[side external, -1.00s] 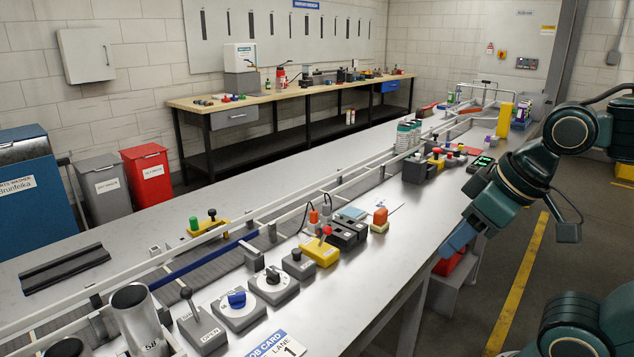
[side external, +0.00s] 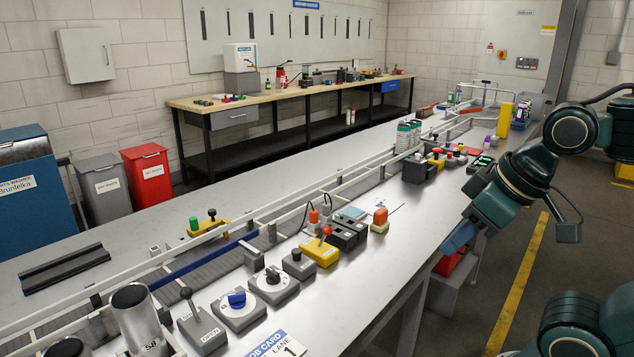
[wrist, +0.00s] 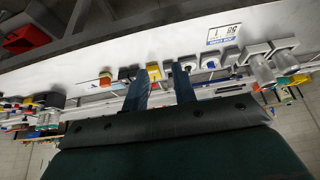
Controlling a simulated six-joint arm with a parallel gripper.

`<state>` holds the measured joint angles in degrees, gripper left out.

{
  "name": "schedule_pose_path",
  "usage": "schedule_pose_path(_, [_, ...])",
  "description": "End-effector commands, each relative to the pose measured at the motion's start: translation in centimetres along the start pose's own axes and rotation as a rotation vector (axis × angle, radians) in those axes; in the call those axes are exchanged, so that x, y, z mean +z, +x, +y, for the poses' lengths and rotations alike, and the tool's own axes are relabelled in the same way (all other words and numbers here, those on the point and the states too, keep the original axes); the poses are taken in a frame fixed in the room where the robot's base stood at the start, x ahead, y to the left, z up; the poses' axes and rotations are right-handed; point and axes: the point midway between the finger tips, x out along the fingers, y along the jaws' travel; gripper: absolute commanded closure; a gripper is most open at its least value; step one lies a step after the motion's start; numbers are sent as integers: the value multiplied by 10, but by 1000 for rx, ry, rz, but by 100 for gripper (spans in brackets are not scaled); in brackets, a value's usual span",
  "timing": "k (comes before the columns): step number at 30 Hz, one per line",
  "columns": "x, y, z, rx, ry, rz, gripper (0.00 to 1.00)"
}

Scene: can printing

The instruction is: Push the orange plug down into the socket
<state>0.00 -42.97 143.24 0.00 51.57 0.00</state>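A small orange plug (side external: 313,216) with a thin black cable stands upright beside a grey plug (side external: 325,219) with a similar cable. Both are behind the yellow joystick box, at the left end of black socket blocks (side external: 347,232). The frames are too small to tell how deep the orange plug sits. The socket blocks also show in the wrist view (wrist: 127,73); the orange plug cannot be made out there. My gripper (side external: 446,248) is well to the right of them, off the table's front edge. In the wrist view my gripper (wrist: 160,80) has its two fingers apart with nothing between them.
An orange block on a pale base (side external: 379,221) stands right of the sockets. A yellow box with a red-topped lever (side external: 321,250) stands in front. Grey knob boxes (side external: 273,285) line the front left. A conveyor rail runs behind. The table front right is clear.

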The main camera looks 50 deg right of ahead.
Motion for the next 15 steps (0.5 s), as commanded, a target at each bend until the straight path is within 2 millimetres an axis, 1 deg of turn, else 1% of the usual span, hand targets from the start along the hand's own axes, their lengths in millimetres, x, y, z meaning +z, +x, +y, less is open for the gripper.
schedule_pose_path(4, [-2, 0, 0, -1, -3, 0, 73])
schedule_pose_path(8, [-10, 1, -1, -7, -18, -3, 73])
schedule_pose_path(11, [-23, 2, -2, -16, -39, -4, 73])
schedule_pose_path(15, [-50, 6, -4, -39, -87, -6, 73])
